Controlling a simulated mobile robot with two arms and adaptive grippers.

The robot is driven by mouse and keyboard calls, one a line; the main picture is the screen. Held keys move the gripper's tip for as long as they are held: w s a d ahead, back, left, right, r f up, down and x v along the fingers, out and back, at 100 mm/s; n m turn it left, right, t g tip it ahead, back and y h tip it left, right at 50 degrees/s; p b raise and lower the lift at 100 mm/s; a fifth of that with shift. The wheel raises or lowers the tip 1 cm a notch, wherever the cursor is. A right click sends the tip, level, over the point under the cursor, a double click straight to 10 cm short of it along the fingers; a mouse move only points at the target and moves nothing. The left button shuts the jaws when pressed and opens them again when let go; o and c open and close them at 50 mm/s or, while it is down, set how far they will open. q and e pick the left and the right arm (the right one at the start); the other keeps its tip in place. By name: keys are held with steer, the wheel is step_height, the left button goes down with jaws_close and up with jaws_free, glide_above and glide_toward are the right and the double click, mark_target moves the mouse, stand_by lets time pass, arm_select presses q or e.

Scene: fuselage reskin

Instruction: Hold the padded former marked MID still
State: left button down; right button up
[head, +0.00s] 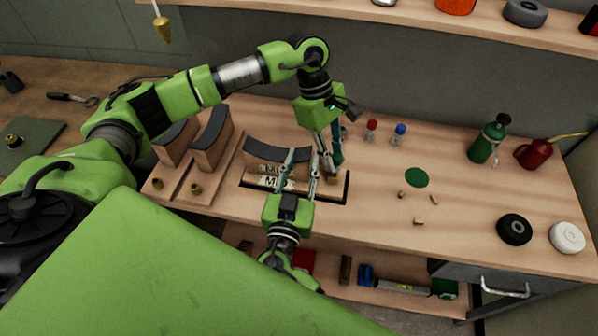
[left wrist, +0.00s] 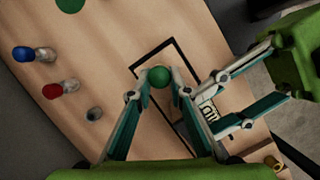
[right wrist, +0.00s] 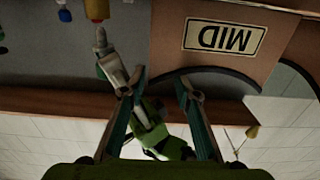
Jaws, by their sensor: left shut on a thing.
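The padded former marked MID (head: 258,158) stands on the bench inside a black outline, with a dark curved pad on top. Its MID label shows upside down in the right wrist view (right wrist: 225,38). My right gripper (head: 300,157) is open at the former's right end; in the right wrist view (right wrist: 158,85) its fingers are apart, one overlapping the former's edge. I cannot tell whether it touches. My left gripper (head: 328,162) is just right of the former, pointing down. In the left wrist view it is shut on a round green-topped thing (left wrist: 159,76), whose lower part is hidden.
Two more padded formers (head: 211,140) stand to the left. Red (head: 371,126) and blue (head: 399,130) capped bottles stand behind right.

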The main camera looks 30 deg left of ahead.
steer(key=shift+w, duration=0.2)
jaws_close()
stand_by(0.5)
